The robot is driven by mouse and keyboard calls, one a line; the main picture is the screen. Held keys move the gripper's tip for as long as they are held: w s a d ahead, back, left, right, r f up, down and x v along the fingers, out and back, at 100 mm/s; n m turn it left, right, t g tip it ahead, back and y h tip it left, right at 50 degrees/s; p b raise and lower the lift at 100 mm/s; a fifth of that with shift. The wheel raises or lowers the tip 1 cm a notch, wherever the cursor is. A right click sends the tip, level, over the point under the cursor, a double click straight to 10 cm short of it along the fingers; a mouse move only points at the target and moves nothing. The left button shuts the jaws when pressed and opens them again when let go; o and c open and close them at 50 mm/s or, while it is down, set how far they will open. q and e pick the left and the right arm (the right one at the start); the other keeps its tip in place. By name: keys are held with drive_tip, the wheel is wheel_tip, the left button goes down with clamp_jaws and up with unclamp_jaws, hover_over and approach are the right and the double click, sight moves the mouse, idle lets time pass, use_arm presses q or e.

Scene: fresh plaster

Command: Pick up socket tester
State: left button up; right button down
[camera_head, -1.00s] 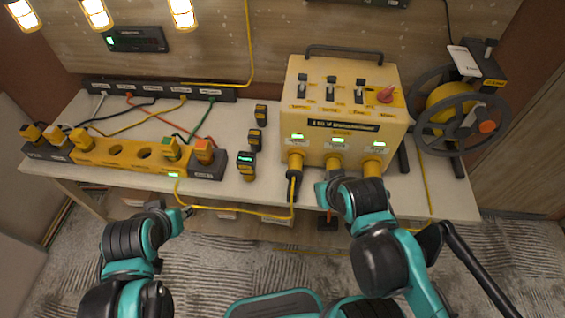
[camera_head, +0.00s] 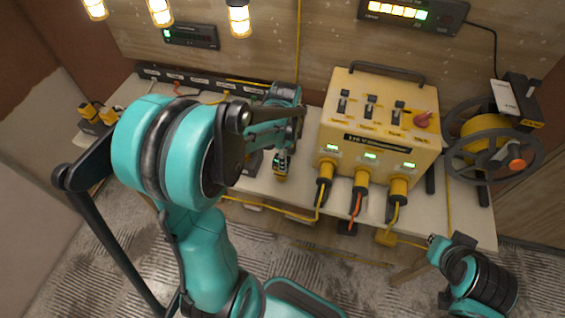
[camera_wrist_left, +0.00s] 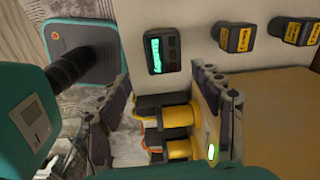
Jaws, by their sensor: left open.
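A socket tester with a lit green screen (camera_head: 281,167) stands on the workbench (camera_head: 315,200), left of the yellow distribution box (camera_head: 375,125). It also shows in the left wrist view (camera_wrist_left: 160,53), just beyond the fingertips and roughly between them. My left gripper (camera_wrist_left: 163,82) is open and empty, with its fingers spread. In the head view my left arm reaches over the bench and hides much of its left part. Two similar yellow and black units (camera_wrist_left: 237,37) (camera_wrist_left: 295,32) stand in a row beside the tester. My right gripper (camera_head: 437,242) is low at the right, its fingers unclear.
Cables run from yellow plugs (camera_head: 398,188) on the box's front over the bench edge. A cable reel (camera_head: 490,140) stands at the right end. A black socket rail (camera_head: 195,82) runs along the back. Plugs (camera_head: 92,113) show at the far left.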

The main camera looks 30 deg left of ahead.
use_arm(q)
drive_tip(key=shift+w+a+f+m, duration=0.2)
drive_tip(key=shift+a+f+m, duration=0.25)
drive_tip(key=shift+f, duration=0.25)
drive_tip(key=f, duration=0.2)
drive_tip(key=f+b, duration=0.1)
drive_tip(key=f, duration=0.2)
drive_tip(key=f+b, duration=0.1)
drive_tip(key=f, duration=0.1)
drive_tip(key=shift+a+f, duration=0.25)
drive_tip(key=shift+a, duration=0.15)
drive_tip(key=c, duration=1.4)
